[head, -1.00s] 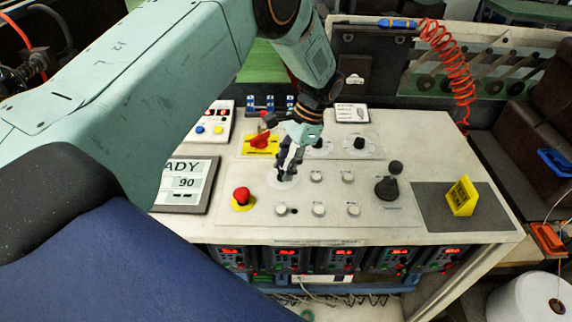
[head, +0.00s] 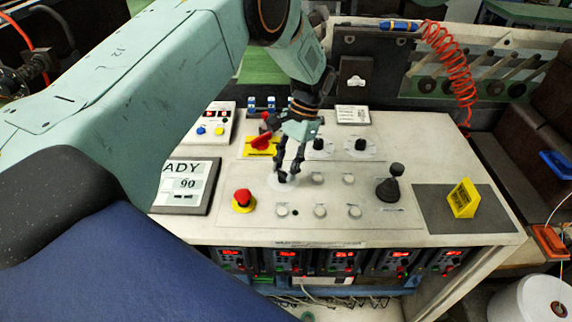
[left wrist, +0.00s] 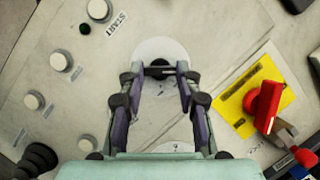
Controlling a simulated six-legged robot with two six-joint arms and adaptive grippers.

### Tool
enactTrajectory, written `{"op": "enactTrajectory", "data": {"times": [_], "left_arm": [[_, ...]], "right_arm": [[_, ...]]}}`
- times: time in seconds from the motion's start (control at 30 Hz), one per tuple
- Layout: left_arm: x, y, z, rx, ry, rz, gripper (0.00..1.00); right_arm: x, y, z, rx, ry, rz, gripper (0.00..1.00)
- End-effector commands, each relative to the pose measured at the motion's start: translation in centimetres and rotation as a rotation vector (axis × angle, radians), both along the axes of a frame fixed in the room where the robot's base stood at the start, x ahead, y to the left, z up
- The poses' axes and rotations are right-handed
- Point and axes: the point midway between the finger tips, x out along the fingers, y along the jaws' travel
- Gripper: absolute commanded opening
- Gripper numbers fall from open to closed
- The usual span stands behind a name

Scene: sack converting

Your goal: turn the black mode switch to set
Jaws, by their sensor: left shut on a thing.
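The black mode switch (left wrist: 158,70) is a small dark knob on a round white plate (left wrist: 160,50) in the panel. My left gripper (head: 287,177) reaches down onto it from above. In the left wrist view the fingertips (left wrist: 160,73) are shut on the knob, one on each side. The fingers hide most of the knob in the head view, where part of its plate (head: 274,182) shows. The plate's markings and the knob's pointing direction cannot be read. My right gripper is not in view.
A red-and-yellow rotary switch (head: 261,144) sits just behind, with two black knobs (head: 318,144) (head: 361,145) nearby. A red stop button (head: 243,198), several white buttons (head: 319,211) and a black joystick (head: 388,188) surround the gripper. A display reading 90 (head: 187,185) lies left.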

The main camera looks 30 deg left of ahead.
Motion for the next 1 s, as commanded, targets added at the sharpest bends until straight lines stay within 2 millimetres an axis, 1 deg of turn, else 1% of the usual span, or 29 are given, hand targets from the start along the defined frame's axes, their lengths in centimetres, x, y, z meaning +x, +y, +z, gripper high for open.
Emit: {"op": "enactTrajectory", "data": {"times": [0.03, 0.1, 0.13, 0.37, 0.67, 0.77, 0.87, 1.0], "left_arm": [[-0.3, -0.1, -0.3, -0.002, 0.008, 0.004, 0.03], [-0.3, -0.1, -0.3, -0.002, 0.009, 0.004, 0.03], [-0.3, -0.1, -0.3, -0.002, 0.009, 0.004, 0.36], [-0.2, 0.0, -0.2, -0.001, 0.004, 0.002, 0.56], [0.0, 0.0, 0.0, 0.0, 0.002, 0.0, 0.57], [0.2, -0.1, 0.5, 0.0, 0.001, 0.0, 0.57], [0.8, -0.2, 1.8, 0.0, -0.002, 0.0, 0.57], [1.9, -0.4, 4.5, 0.001, -0.002, 0.001, 0.57]], "right_arm": [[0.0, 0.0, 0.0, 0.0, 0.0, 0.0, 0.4], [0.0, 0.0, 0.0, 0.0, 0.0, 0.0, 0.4], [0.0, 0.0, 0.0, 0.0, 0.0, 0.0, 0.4], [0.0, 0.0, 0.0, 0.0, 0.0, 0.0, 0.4], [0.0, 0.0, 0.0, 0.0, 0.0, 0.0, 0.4], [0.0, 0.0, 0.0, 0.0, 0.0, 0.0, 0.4], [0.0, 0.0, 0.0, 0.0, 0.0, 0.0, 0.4], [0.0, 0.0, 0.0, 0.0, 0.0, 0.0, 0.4]]}}
